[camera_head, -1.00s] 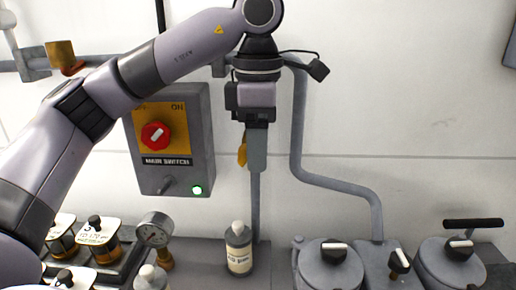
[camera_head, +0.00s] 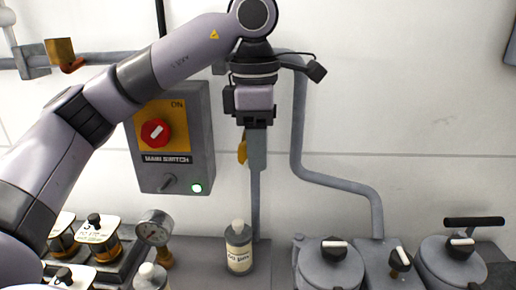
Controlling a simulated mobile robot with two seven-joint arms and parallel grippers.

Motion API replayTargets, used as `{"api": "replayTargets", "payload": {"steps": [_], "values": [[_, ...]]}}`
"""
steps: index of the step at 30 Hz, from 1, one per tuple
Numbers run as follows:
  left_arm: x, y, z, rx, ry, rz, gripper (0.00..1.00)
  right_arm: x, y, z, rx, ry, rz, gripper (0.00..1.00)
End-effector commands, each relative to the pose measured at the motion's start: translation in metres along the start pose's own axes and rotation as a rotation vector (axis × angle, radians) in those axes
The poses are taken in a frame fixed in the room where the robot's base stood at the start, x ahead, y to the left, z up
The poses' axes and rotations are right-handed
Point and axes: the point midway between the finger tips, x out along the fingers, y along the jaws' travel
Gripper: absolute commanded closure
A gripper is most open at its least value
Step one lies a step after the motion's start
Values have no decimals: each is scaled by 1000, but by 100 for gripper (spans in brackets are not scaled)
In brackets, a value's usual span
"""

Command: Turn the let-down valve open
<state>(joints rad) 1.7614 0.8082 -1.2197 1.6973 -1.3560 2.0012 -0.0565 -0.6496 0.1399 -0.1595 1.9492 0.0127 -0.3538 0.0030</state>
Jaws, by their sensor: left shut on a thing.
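My left gripper (camera_head: 253,122) hangs pointing down from the wrist, in front of a grey vertical pipe (camera_head: 256,200). It is shut on a yellow handle (camera_head: 242,154), which shows just below and left of the jaws. The gripper hides most of the handle and any valve body behind it, so I cannot tell how far the valve is turned. My right gripper is not in the view.
A main switch box (camera_head: 175,140) with a red knob and lit green lamp is left of the gripper. A labelled bottle (camera_head: 239,250) stands below. A pressure gauge (camera_head: 153,231), jars (camera_head: 98,236) and lidded grey pots (camera_head: 331,268) line the deck. A bent pipe (camera_head: 297,125) runs right.

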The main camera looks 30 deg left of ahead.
Motion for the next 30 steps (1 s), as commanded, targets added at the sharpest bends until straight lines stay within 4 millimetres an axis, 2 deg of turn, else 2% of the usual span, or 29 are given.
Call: {"api": "replayTargets", "payload": {"steps": [18, 30], "values": [[2, 0, -6, -2, -407, 1, 98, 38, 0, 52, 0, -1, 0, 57], [-2, 0, -8, 0, -553, 1, 98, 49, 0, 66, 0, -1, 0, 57]]}}
